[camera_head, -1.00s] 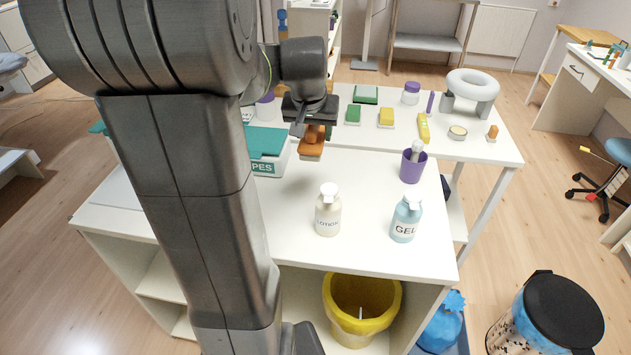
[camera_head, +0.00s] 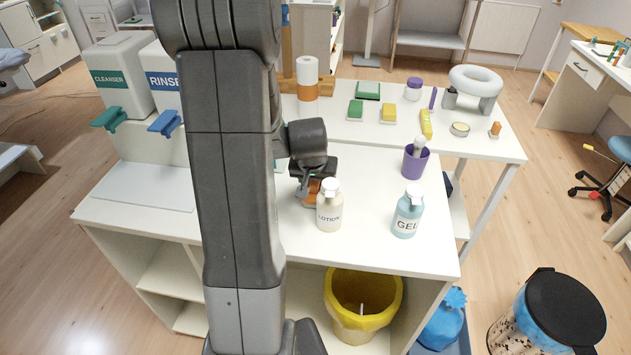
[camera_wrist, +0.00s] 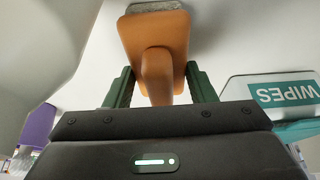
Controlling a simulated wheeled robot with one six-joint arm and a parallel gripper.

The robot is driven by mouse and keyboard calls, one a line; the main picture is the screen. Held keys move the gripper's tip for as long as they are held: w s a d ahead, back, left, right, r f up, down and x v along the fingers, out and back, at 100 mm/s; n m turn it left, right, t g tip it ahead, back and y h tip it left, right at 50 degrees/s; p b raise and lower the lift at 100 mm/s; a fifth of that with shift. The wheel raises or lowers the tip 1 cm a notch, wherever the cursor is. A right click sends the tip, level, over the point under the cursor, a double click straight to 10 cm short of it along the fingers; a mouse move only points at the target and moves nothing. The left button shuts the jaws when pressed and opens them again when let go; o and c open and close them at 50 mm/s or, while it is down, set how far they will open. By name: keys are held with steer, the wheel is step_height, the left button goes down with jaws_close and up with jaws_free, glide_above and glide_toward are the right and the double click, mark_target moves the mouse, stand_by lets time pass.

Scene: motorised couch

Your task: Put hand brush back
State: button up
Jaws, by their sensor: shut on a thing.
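The hand brush has an orange body and handle with pale grey bristles. In the head view the brush (camera_head: 312,200) is low over the near white counter, just left of and partly behind the lotion bottle (camera_head: 328,212). I cannot tell whether its bristles touch the counter. In the wrist view the brush (camera_wrist: 150,32) points away from me, with its handle between the green fingers. My gripper (camera_head: 308,185) is shut on that handle; it also fills the bottom of the wrist view (camera_wrist: 160,88).
A gel bottle (camera_head: 407,212) and a purple cup (camera_head: 415,162) stand to the right. The wipes box (camera_wrist: 275,95) is close on the right in the wrist view. Cleanser (camera_head: 118,75) and rinse containers stand left. Green (camera_head: 355,109) and yellow (camera_head: 388,113) blocks lie on the back table.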

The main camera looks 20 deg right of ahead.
steer(key=shift+f, duration=0.2)
steer(key=o, duration=1.1)
steer(key=shift+r, duration=0.15)
